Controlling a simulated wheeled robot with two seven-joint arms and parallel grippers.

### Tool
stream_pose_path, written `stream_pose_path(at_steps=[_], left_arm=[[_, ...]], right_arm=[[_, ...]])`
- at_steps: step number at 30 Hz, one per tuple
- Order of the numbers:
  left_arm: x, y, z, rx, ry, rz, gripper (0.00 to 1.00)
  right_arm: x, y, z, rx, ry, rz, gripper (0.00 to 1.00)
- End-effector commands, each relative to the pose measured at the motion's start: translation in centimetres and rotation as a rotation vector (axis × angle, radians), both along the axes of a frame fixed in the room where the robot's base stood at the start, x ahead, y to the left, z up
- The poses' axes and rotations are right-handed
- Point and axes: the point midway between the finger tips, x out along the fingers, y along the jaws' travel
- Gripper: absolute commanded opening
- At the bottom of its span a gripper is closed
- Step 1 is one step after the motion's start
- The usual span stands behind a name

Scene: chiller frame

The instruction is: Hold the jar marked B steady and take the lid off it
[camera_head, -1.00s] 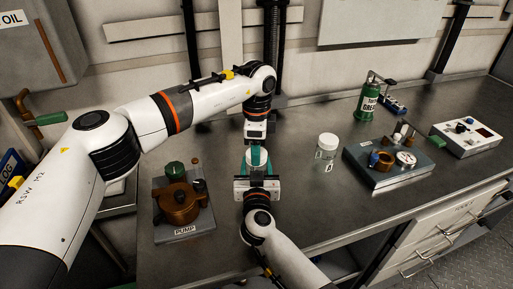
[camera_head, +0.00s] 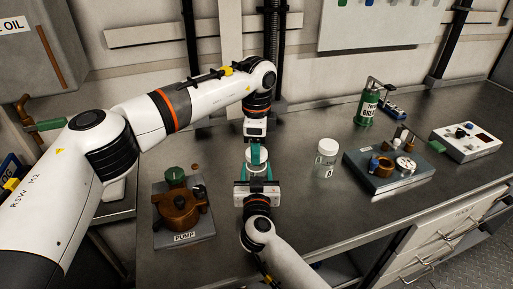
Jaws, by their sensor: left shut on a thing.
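A jar with a white lid (camera_head: 265,153) stands between my two grippers at the middle of the bench. Its marking is hidden, so I cannot read a B. My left gripper (camera_head: 256,155) comes down from above and is shut, with a teal finger across the lid. My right gripper (camera_head: 257,172) reaches in from the front at the jar's body. Its teal fingertips are beside the jar, but its grip on the body is mostly hidden. Whether the lid is apart from the jar cannot be told.
A second clear jar (camera_head: 325,160) with a white lid and a small dark letter stands to the right. A copper pump (camera_head: 180,208) is at left. A grey block with copper parts (camera_head: 385,178), a green can (camera_head: 367,107) and a white box (camera_head: 466,139) are further right.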

Motion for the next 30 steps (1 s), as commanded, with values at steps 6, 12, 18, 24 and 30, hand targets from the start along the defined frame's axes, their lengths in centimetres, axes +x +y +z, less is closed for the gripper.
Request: stream_pose_path(at_steps=[6,12,18,24,30], left_arm=[[0.0,0.0,0.6,0.000,-0.001,0.000,0.22],[0.0,0.0,3.1,0.000,-0.002,0.001,0.22],[0.0,0.0,4.0,0.000,0.000,0.000,0.22],[0.0,0.0,4.0,0.000,0.000,0.000,0.22],[0.0,0.0,4.0,0.000,0.000,0.000,0.22]], right_arm=[[0.0,0.0,-0.2,-0.001,0.003,-0.001,0.00],[0.0,0.0,-0.2,-0.001,0.003,-0.001,0.00],[0.0,0.0,-0.2,-0.001,0.003,-0.001,0.00],[0.0,0.0,-0.1,-0.001,0.003,0.000,0.66],[0.0,0.0,-0.1,0.000,0.001,0.000,0.77]])
